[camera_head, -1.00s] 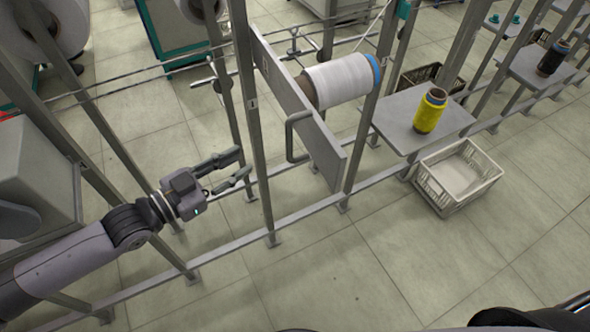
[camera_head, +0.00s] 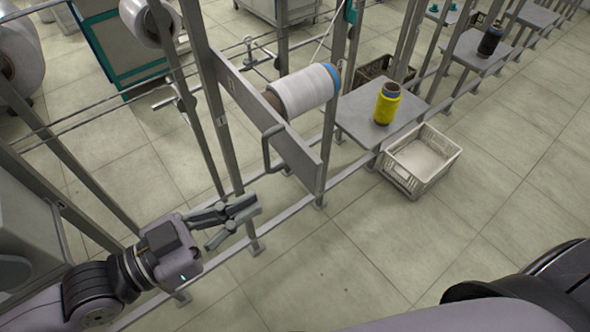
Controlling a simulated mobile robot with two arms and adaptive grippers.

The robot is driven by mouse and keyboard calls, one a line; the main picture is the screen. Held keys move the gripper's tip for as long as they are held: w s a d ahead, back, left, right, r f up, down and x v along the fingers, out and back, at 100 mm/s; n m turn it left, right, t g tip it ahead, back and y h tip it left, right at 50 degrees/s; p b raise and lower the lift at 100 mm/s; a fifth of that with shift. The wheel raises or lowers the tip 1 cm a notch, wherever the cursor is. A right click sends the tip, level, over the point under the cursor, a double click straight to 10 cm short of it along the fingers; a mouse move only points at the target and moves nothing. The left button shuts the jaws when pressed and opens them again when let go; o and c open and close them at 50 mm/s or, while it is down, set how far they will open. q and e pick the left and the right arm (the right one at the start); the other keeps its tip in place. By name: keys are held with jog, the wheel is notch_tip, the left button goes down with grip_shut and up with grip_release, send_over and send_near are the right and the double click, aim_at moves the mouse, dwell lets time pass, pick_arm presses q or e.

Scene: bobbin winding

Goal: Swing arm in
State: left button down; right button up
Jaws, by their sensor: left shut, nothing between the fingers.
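The swing arm (camera_head: 298,158), a flat grey metal bar with a bent handle (camera_head: 266,152), sits in the frame between two posts. A white bobbin (camera_head: 303,91) with a blue end is mounted at its far side. My left gripper (camera_head: 247,211) is in front of the frame, below and left of the handle and apart from it. It is shut with nothing in it. My right gripper is out of view; only part of my own body shows at the bottom right.
Grey posts (camera_head: 204,85) and a low rail flank the swing arm. A yellow bobbin (camera_head: 387,104) stands on a grey shelf (camera_head: 352,122) to the right, with a white crate (camera_head: 440,165) below. The floor in front is clear.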

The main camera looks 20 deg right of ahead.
aim_at(310, 173)
pick_arm(q)
jog(key=p+x, duration=0.4)
jog(key=x, duration=0.4)
jog(key=shift+r, duration=0.15)
jog(key=shift+w+d, duration=0.15)
jog(key=shift+d, duration=0.45)
jog(key=shift+w, duration=0.1)
